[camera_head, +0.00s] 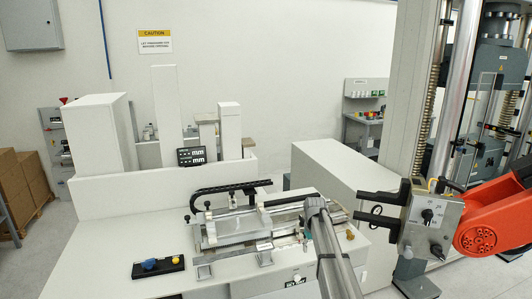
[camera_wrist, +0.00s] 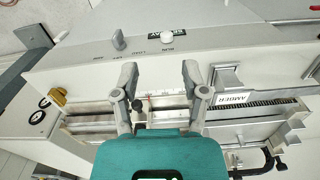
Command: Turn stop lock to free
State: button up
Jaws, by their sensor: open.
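My gripper (camera_wrist: 160,70) is open in the wrist view, with its two grey fingers apart and nothing held between them. It is over the bench machine, whose long slide rail (camera_wrist: 80,118) runs across behind the fingers. A small dark knob (camera_wrist: 138,104) shows between the fingers, partly hidden. A grey lever (camera_wrist: 118,40) and a white round knob (camera_wrist: 166,37) stand on the machine's front panel, beyond the fingertips, near small upside-down labels. A yellow knob (camera_wrist: 58,96) sits at the rail's left end. I cannot tell which part is the stop lock or its setting.
In the head view the machine (camera_head: 240,232) sits on a white bench. A black tray (camera_head: 158,267) with blue and yellow parts lies at its left. A grey control box (camera_head: 428,222) with knobs and a red arm-like part (camera_head: 495,220) stand at the right.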

jog(key=s+f+m+b, duration=0.1)
jog(key=s+f+b, duration=0.2)
jog(key=s, duration=0.8)
jog(key=s+f+m+b, duration=0.1)
jog(key=s+f+b, duration=0.2)
jog(key=s, duration=0.8)
jog(key=s+f+b, duration=0.3)
jog(key=s+f, duration=0.1)
jog(key=s, duration=0.7)
jog(key=shift+a+f+m+b, duration=0.35)
jog(key=shift+m+b, duration=0.05)
